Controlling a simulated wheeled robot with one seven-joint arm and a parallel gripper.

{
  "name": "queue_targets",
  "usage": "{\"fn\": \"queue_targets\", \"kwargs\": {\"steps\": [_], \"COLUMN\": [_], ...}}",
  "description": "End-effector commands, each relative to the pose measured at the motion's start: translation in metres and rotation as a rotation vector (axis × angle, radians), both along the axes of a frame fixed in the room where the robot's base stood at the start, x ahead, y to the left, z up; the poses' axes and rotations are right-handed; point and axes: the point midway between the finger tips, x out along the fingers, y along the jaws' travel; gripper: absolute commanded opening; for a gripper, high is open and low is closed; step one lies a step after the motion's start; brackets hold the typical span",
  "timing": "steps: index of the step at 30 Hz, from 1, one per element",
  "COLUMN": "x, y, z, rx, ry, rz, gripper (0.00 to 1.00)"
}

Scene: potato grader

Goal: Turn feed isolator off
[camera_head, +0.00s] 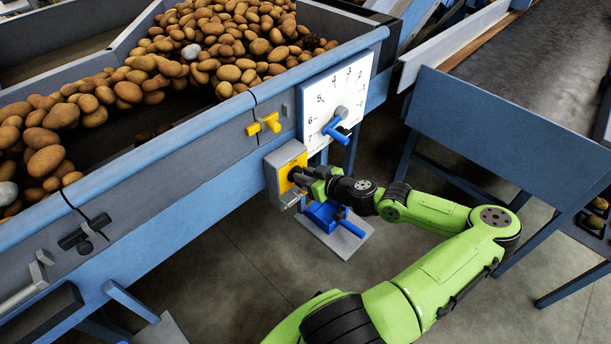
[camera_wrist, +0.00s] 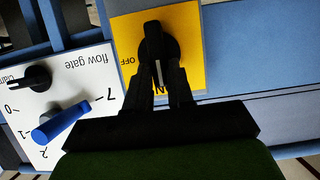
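The feed isolator is a yellow plate (camera_head: 289,163) on a grey box on the machine's side, and the plate fills the upper middle of the wrist view (camera_wrist: 190,50). Its black rotary knob (camera_wrist: 153,38) has a pale mark pointing down in the wrist view, toward the partly covered "ON" lettering; "OFF" shows to the left. My gripper (camera_wrist: 162,76) is at the knob, one finger on each side of its handle, and appears shut on it. In the head view my gripper (camera_head: 300,176) hides the knob.
The white flow gate dial (camera_head: 337,100) with a blue lever (camera_head: 336,130) is close beside the isolator. A yellow handle (camera_head: 263,124) is to its left. A grey pedestal (camera_head: 345,240) with blue parts stands below my wrist. A blue conveyor frame (camera_head: 500,135) is at right.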

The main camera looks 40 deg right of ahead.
Motion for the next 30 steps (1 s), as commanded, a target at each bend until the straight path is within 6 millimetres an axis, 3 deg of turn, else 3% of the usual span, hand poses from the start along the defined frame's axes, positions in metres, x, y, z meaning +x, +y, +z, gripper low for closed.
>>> {"fn": "queue_targets", "kwargs": {"steps": [1, 4, 17, 30], "x": [0.000, 0.000, 0.000, 0.000], "y": [0.000, 0.000, -0.002, -0.012], "z": [0.000, 0.000, 0.000, -0.002], "rx": [0.000, 0.000, 0.061, 0.411], "ry": [0.000, 0.000, 0.004, 0.013], "rz": [0.000, 0.000, -0.001, 0.000], "gripper": [0.14, 0.00, 0.00, 0.00]}}
